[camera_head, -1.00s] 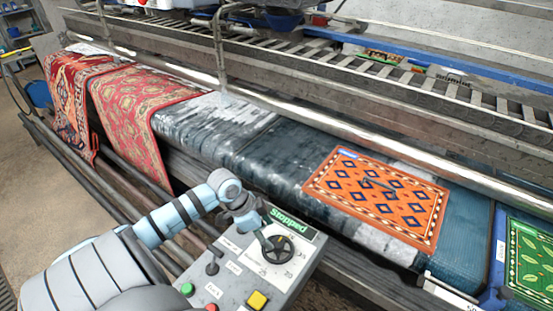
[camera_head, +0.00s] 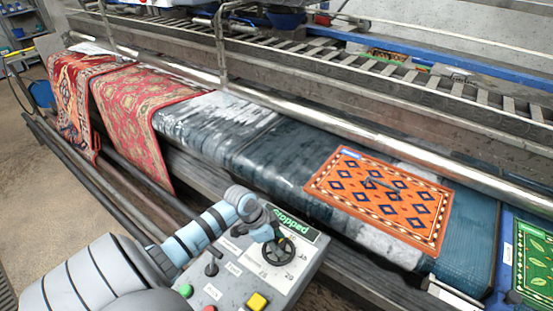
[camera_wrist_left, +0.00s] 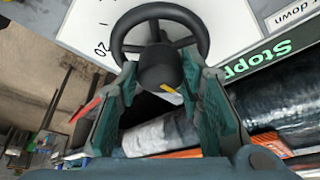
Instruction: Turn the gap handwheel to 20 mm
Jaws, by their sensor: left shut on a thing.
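The black gap handwheel (camera_head: 283,250) sits on the white dial plate of the grey control box. In the left wrist view the wheel's rim (camera_wrist_left: 205,42) is at the top, with its dark round hub (camera_wrist_left: 155,68) nearer the camera. A yellow mark (camera_wrist_left: 170,88) shows on the hub. A "20" (camera_wrist_left: 102,48) is printed on the dial, left of the rim. My left gripper (camera_wrist_left: 165,80) has a green-grey finger on each side of the hub and is shut on it. The head view shows the left gripper (camera_head: 271,235) over the wheel, partly covering it. My right gripper is out of view.
The green display (camera_head: 291,221) above the wheel reads "Stopped". A black lever (camera_head: 211,268), green button (camera_head: 186,290) and yellow button (camera_head: 257,301) are on the same panel. An orange rug (camera_head: 380,200) lies on the wet belt behind. Red rugs (camera_head: 140,125) hang at the left.

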